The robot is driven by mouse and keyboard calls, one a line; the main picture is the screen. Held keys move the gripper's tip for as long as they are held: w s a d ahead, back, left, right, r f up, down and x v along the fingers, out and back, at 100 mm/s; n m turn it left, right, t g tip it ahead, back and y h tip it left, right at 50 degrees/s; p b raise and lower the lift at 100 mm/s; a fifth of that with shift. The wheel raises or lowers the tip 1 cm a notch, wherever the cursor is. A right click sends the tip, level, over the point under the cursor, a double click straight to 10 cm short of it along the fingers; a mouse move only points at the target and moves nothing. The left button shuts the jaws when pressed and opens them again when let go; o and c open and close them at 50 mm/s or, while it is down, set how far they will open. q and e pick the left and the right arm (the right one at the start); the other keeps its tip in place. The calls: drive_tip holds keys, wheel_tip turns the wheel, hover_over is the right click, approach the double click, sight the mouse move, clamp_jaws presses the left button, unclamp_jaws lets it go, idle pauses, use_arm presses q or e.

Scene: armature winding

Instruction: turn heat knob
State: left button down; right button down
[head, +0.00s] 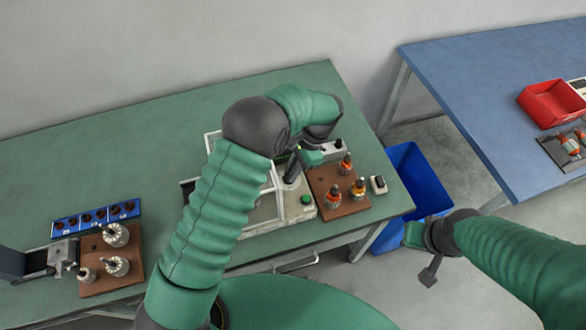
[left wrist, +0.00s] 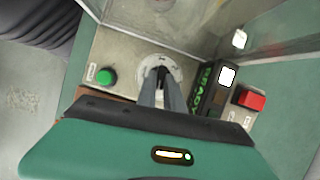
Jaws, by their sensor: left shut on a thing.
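The heat knob (left wrist: 161,73) is a small dark knob on a round white dial on the machine's panel in the left wrist view. The two grey fingers of my left gripper (left wrist: 161,84) reach down to the dial and are shut on the knob, covering part of it. In the head view my left gripper (head: 291,170) is over the machine's front panel (head: 298,208), and my own wrist hides much of it. My right gripper (head: 427,252) hangs off the table's right side, apart from everything; its fingers are unclear.
A green button (left wrist: 106,76), a lit READY display (left wrist: 208,85) and a red switch (left wrist: 250,98) flank the dial. A clear-walled guard (head: 215,142) rises beside it. A brown board (head: 329,201) with armatures stands right. A blue bin (head: 420,180) is on the floor.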

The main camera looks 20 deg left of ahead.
use_arm(q)
drive_tip(key=n, duration=0.2)
drive_tip(key=n+h+p, duration=0.1)
drive_tip(key=n+g, duration=0.1)
drive_tip(key=n, duration=0.1)
drive_tip(key=shift+w+a+n+h+p, duration=0.15)
drive_tip(key=shift+a+n+h+p, duration=0.15)
drive_tip(key=shift+h, duration=0.1)
drive_tip(key=n+h, duration=0.1)
drive_tip(key=n, duration=0.3)
drive_tip(key=n+h+p, duration=0.1)
drive_tip(key=n, duration=0.1)
drive_tip(key=shift+a+h, duration=0.25)
drive_tip(key=shift+h, duration=0.05)
drive_tip(key=shift+n, duration=0.4)
drive_tip(key=c, duration=1.5)
unclamp_jaws()
drive_tip(key=shift+o, duration=0.2)
drive_tip(key=v, duration=1.6)
drive_tip(key=shift+w+r, duration=0.2)
drive_tip(key=shift+w, duration=0.3)
